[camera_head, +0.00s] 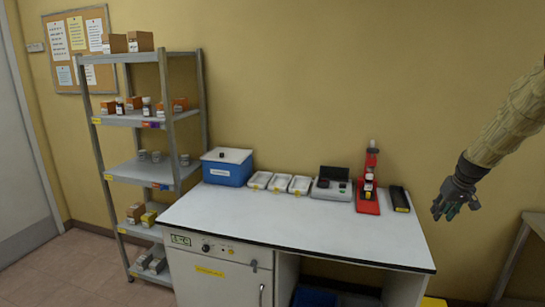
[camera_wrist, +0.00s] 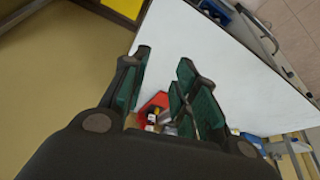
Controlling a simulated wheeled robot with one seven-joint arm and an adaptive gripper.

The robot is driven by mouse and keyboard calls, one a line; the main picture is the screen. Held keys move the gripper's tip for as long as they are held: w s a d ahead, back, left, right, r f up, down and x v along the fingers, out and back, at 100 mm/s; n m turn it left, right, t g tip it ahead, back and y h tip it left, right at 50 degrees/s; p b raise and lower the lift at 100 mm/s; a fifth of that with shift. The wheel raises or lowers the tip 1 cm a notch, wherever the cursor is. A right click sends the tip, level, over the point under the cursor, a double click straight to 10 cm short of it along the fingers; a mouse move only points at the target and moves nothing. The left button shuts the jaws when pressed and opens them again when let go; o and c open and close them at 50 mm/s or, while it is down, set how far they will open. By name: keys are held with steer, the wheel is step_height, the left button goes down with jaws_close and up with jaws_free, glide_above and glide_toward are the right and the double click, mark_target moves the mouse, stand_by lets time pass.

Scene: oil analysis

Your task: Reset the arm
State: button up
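My gripper (camera_head: 456,210) hangs in the air at the right of the head view, to the right of the table. It points down and to the left. In the wrist view my gripper (camera_wrist: 166,60) shows its dark green-padded fingers spread apart, with nothing held between them. The arm reaches in from the right edge of the head view. The white table (camera_head: 300,228) lies to the left of the gripper. A red stand (camera_head: 369,198) stands on the table. It also shows in the wrist view (camera_wrist: 158,100), beyond the fingers.
On the table are a blue box (camera_head: 226,172), several white trays (camera_head: 279,183), a grey instrument (camera_head: 331,188) and a black case (camera_head: 399,199). A shelf rack (camera_head: 145,173) stands at left. Another table (camera_head: 534,220) is at the right edge. The table's front is clear.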

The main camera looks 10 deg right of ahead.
steer(key=s+a+f+g+b, duration=0.1)
steer(key=a+f, duration=0.5)
steer(key=f, duration=0.4)
steer(key=s+a+f+b, duration=0.1)
steer(key=a+f+b, duration=0.1)
steer(key=a+f, duration=0.65)
steer(key=s+a+f+b, duration=0.1)
steer(key=s+a+f, duration=0.25)
steer(key=f, duration=0.25)
steer(key=s+a+f+n+g, duration=0.1)
steer(key=s+a+f, duration=0.25)
steer(key=f, duration=0.35)
steer(key=s+a+f+b, duration=0.1)
steer(key=s+a+f, duration=0.2)
steer(key=a+f, duration=0.25)
steer(key=s+a+f+b, duration=0.1)
steer(key=s+a+f, duration=0.4)
steer(key=s, duration=0.5)
steer(key=s+a+f+n+g+b, duration=0.1)
steer(key=s+a+f, duration=0.4)
steer(key=s+a, duration=0.5)
steer(key=s+a+f+g+y+b, duration=0.1)
steer(key=s+a+f, duration=0.4)
steer(key=s, duration=0.6)
steer(key=shift+s+a+f+b, duration=0.35)
steer(key=shift+a+b, duration=0.4)
steer(key=shift+a, duration=0.4)
